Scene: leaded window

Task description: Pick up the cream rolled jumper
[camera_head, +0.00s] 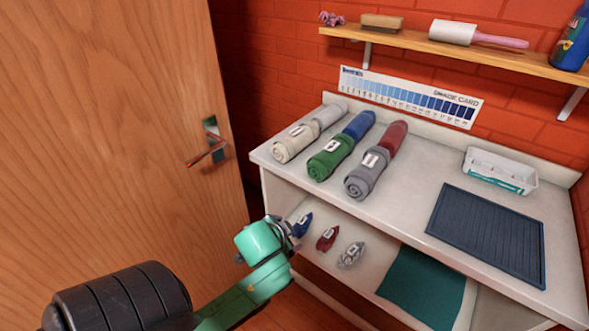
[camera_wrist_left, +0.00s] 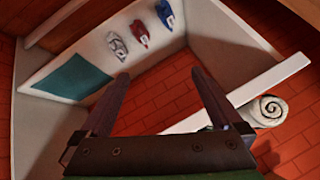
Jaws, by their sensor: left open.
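The cream rolled jumper (camera_head: 292,147) lies at the left end of the white counter top, its spiral end facing the front edge and a white tag on it. In the left wrist view a pale spiral roll end (camera_wrist_left: 267,111), which looks like the same jumper, shows at the right beyond the counter edge. My left gripper (camera_head: 291,229) is below and in front of the counter top, near the lower shelf's left end, apart from the jumper. In the wrist view its two fingers (camera_wrist_left: 160,95) are spread with nothing between them. My right gripper is out of view.
Green (camera_head: 329,158) and grey (camera_head: 366,177) rolls lie to the right, with more rolls behind. A white basket (camera_head: 500,171) and dark mat (camera_head: 489,233) are farther right. Small tagged bundles (camera_head: 327,238) sit on the lower shelf. A wooden door (camera_head: 110,130) stands left.

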